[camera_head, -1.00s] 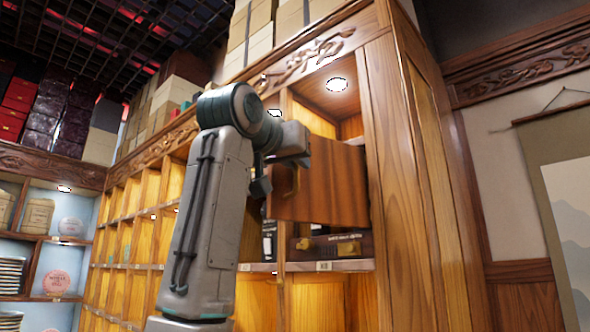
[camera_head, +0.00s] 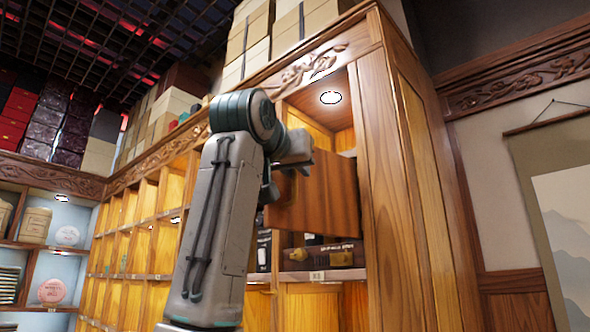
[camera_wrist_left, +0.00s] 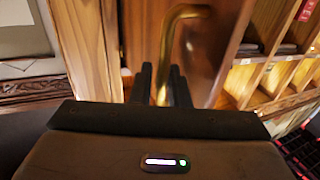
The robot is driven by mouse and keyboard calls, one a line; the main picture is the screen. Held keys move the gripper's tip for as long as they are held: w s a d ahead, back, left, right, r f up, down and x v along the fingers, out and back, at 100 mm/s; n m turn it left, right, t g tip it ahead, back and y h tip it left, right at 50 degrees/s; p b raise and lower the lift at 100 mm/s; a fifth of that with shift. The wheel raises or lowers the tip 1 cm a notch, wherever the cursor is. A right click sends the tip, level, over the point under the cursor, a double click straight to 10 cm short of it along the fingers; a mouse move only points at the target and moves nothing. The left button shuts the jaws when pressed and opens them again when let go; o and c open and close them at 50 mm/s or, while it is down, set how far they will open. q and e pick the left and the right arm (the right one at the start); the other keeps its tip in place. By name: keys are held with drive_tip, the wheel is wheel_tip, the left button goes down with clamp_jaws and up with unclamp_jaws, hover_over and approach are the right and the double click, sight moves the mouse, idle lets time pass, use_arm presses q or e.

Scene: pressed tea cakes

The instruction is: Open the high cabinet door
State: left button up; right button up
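The high cabinet door (camera_head: 325,200) is a reddish-brown wooden panel. It stands partly open in front of its compartment at the upper right end of the shelf wall. A curved brass handle (camera_head: 292,188) is on its left part. My left gripper (camera_head: 272,188) is at this handle, partly hidden by my own wrist. In the left wrist view the handle (camera_wrist_left: 180,25) runs down between the two dark fingers (camera_wrist_left: 160,85), which look closed around it. The door (camera_wrist_left: 215,45) is just beyond them. My right gripper is not in view.
Dark boxes (camera_head: 328,257) sit on the shelf under the door. A tall wooden side panel (camera_head: 415,200) is right of the compartment. Cartons (camera_head: 303,25) are stacked on top. Open cubbyholes (camera_head: 125,250) run left. A hanging scroll (camera_head: 560,210) is at the right.

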use_arm(q)
drive_tip(key=shift+a+f, duration=0.1)
drive_tip(key=b+v, duration=0.4)
drive_tip(key=v, duration=0.6)
drive_tip(key=shift+s+b, duration=0.35)
drive_tip(key=shift+b, duration=0.05)
